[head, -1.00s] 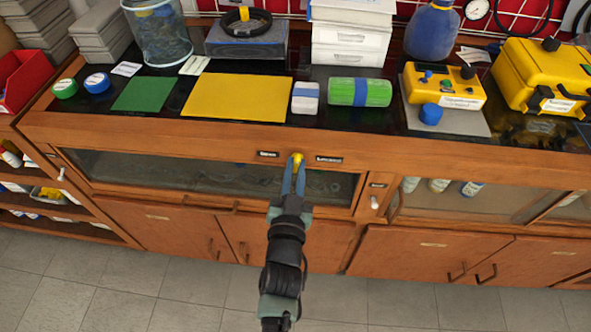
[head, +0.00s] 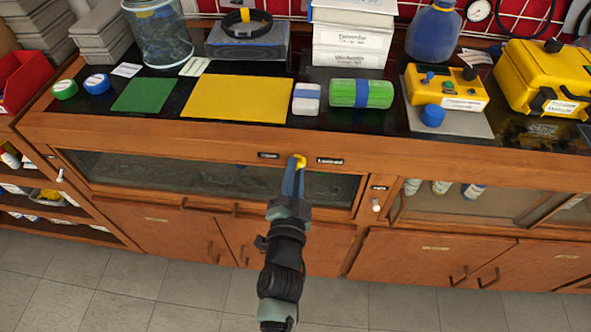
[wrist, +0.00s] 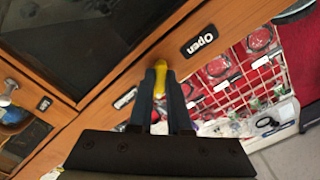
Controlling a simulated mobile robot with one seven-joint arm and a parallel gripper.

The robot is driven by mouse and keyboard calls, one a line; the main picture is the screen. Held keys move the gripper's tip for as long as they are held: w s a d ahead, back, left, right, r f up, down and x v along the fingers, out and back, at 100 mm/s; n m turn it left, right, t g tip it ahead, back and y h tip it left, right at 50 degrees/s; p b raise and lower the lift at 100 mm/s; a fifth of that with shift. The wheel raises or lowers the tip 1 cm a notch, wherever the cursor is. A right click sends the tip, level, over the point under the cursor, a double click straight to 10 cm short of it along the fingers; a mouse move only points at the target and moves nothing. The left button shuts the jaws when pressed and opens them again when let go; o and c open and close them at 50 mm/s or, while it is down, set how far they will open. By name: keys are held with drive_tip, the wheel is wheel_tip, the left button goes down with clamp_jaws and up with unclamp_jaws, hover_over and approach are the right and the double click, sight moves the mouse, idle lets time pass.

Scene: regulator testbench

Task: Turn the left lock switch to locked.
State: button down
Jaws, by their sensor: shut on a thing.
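The yellow lock switch (head: 301,161) sits on the wooden rail above the glass-fronted drawer, between a small dark label (head: 268,155) on its left and the Locked label (head: 329,161) on its right. My gripper (head: 297,170) reaches up to it from below and is shut on it. In the wrist view the blue-grey fingers lie on both sides of the yellow handle (wrist: 160,76). The Open label (wrist: 200,40) shows on one side there and another label (wrist: 125,97) on the other. The fingers hide part of the handle, so its exact angle is unclear.
A white knob (head: 376,205) is on the post to the right, and another (head: 60,176) is at the far left. The black worktop (head: 240,63) above holds a yellow mat (head: 237,98), a green cylinder (head: 361,93) and yellow instruments. Open floor lies in front.

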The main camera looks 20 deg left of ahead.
idle(0.4)
drive_tip(key=c, duration=0.9)
unclamp_jaws()
drive_tip(key=shift+o, duration=0.2)
drive_tip(key=shift+s, duration=0.1)
drive_tip(key=b+v, duration=0.2)
drive_tip(key=v, duration=1)
drive_tip(key=shift+s, duration=0.4)
drive_tip(key=shift+w+d+r, duration=0.1)
drive_tip(key=shift+d+r, duration=0.05)
